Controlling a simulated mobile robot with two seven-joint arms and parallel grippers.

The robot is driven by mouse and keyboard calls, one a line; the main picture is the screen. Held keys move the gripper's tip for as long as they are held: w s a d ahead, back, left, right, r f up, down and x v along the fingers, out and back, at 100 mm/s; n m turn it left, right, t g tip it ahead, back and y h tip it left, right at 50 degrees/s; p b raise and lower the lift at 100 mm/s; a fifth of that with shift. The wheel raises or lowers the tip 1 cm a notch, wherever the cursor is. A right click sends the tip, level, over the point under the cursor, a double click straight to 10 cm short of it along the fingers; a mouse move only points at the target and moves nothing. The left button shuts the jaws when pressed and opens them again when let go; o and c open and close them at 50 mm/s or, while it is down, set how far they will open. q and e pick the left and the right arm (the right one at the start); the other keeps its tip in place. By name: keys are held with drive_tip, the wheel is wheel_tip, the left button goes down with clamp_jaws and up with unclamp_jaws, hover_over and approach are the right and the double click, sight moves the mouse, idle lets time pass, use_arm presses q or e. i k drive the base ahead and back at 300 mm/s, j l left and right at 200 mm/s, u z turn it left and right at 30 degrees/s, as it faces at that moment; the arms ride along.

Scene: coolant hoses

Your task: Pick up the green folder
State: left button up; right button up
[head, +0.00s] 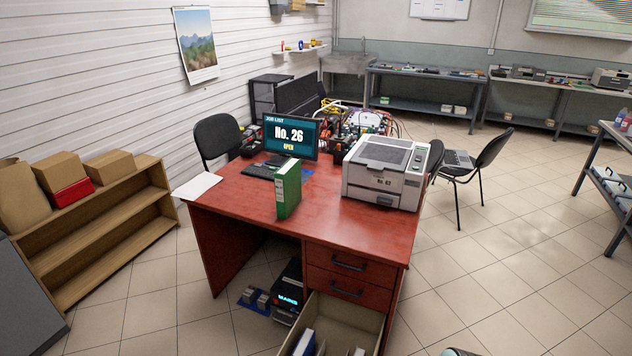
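The green folder (288,192) is a binder-like file standing upright on the red desk (335,222), near the desk's front edge. Its narrow light-coloured side faces partly toward me.
A monitor (291,136) and dark keyboard (258,171) are behind the folder. A printer (386,171) stands to its right and white paper (197,187) lies left.

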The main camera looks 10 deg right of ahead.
sight(287, 179)
drive_tip(key=i+j+z, duration=0.2)
drive_tip(key=i+j, duration=0.15)
drive_tip(key=i+j+z, duration=0.2)
drive_tip(key=i+j, duration=0.15)
drive_tip(key=j, duration=0.25)
drive_tip(key=i+j, duration=0.2)
drive_tip(key=j, duration=0.15)
drive_tip(key=i+j+z, duration=0.1)
drive_tip(key=j, duration=0.25)
drive_tip(key=i+j, duration=0.3)
